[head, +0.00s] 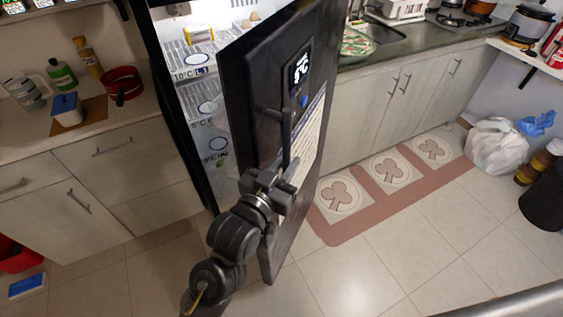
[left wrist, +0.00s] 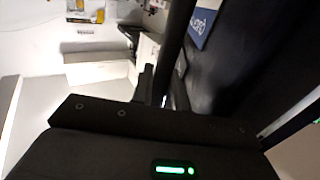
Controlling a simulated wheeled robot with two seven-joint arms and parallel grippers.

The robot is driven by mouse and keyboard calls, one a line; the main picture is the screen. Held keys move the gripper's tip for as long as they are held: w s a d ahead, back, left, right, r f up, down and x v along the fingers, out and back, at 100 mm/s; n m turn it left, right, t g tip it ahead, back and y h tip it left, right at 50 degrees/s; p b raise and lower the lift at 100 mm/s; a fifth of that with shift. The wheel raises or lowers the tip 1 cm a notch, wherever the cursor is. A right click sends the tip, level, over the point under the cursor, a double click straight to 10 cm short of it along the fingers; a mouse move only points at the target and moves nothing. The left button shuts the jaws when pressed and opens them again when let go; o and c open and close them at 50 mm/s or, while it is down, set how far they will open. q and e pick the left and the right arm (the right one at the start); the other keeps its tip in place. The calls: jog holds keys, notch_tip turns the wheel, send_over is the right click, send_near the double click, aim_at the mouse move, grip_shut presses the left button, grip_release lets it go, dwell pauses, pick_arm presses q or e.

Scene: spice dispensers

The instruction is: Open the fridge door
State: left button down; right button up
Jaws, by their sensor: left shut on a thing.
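The black fridge door (head: 248,85) stands swung out from the fridge, with the lit shelves (head: 205,100) showing to its left. The door's outer face carries a display, a paper sheet and a dark vertical bar handle (head: 287,128). My left gripper (head: 283,178) is shut on the lower part of the handle. In the left wrist view the handle (left wrist: 176,42) runs up from between the fingers, beside the dark door face (left wrist: 240,60). The exact finger contact is dark and partly hidden. My right gripper is in neither view.
A counter with drawers (head: 130,165) stands left of the fridge, holding bottles and a red pan (head: 122,82). Right of the door are a sink counter and a brown patterned mat (head: 385,185). A white bag (head: 495,145) lies far right. The tiled floor in front is clear.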

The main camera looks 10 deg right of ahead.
pick_arm(q)
jog(key=shift+f, duration=0.1)
jog(key=c, duration=1.7)
grip_release()
jog(key=b+v, duration=0.1)
jog(key=v, duration=0.9)
jog(key=shift+s+a+b, duration=0.3)
jog(key=shift+b, duration=0.05)
jog(key=shift+c, duration=0.4)
